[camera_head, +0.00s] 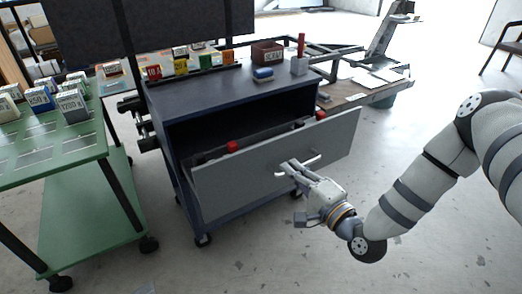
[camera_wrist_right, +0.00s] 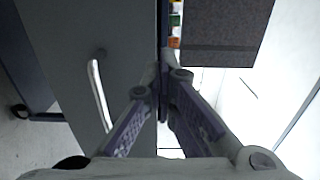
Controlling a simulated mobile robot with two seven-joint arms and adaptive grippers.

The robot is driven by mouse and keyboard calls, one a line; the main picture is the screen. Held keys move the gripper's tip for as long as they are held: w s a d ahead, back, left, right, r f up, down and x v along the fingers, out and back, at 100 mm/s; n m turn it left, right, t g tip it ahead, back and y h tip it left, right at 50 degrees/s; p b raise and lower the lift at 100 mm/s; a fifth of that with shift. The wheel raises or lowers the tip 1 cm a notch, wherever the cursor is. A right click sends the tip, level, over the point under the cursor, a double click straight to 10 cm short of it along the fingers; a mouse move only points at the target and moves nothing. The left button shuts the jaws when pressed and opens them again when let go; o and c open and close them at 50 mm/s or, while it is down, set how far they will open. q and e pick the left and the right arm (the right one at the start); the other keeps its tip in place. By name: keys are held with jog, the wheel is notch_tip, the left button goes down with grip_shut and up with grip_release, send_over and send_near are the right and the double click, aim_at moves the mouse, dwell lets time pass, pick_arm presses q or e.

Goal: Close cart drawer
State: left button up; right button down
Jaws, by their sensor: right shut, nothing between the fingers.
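The dark blue cart (camera_head: 245,97) stands in the middle of the head view. Its grey-fronted drawer (camera_head: 235,176) is pulled out, with its inside showing behind the front panel. A light bar handle (camera_head: 312,160) is on the drawer front; the handle also shows in the right wrist view (camera_wrist_right: 100,95). My right gripper (camera_head: 288,164) is shut and empty at the drawer front, by the handle. In the wrist view its fingertips (camera_wrist_right: 163,82) lie over the panel's edge, to the right of the handle. I cannot tell if they touch it. My left gripper is not in view.
A green table (camera_head: 70,145) with several small boxes stands at the left. Colored bins, a dark red box (camera_head: 267,53) and a blue item (camera_head: 263,74) sit on the cart top. A workbench (camera_head: 365,95) is behind. The floor in front is clear.

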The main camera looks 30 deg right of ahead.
aim_at(270, 149)
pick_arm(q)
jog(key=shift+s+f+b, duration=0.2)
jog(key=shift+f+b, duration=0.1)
pick_arm(e)
jog(key=w, duration=0.6)
jog(key=w+a, duration=0.1)
jog(key=w, duration=0.2)
jog(key=shift+w+f, duration=0.1)
jog(key=shift+w, duration=0.15)
